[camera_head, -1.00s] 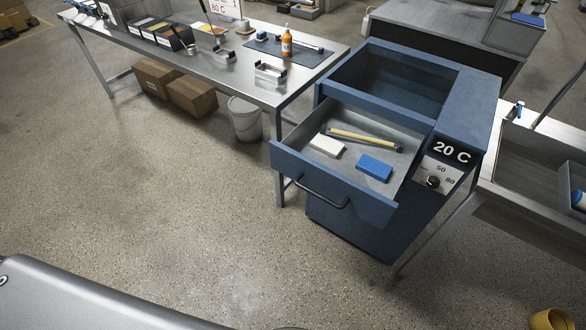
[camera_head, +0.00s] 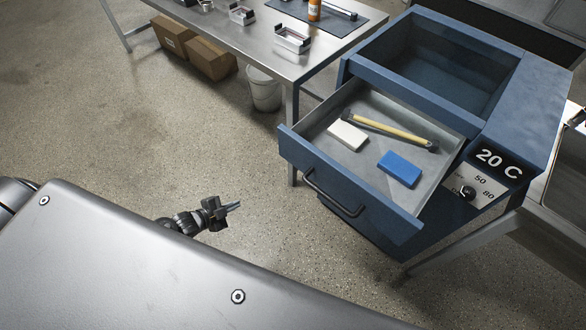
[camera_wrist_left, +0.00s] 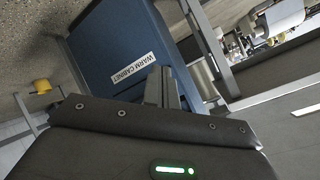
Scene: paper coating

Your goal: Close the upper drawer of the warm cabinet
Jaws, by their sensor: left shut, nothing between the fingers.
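The blue warm cabinet (camera_head: 555,75) stands at the right of the head view. Its upper drawer (camera_head: 350,187) is pulled out, with a dark bar handle (camera_head: 333,193) on its front. A white block (camera_head: 347,136), a blue block (camera_head: 399,169) and a yellow-handled tool (camera_head: 390,129) lie in the drawer. My left gripper (camera_head: 233,208) is shut and empty, left of the drawer front and apart from it. The left wrist view shows the cabinet's side with a WARM CABINET label (camera_wrist_left: 134,69) beyond the fingers (camera_wrist_left: 161,88). My right gripper is not in view.
The floor before the drawer is clear. A dial panel (camera_head: 475,185) is on the cabinet.

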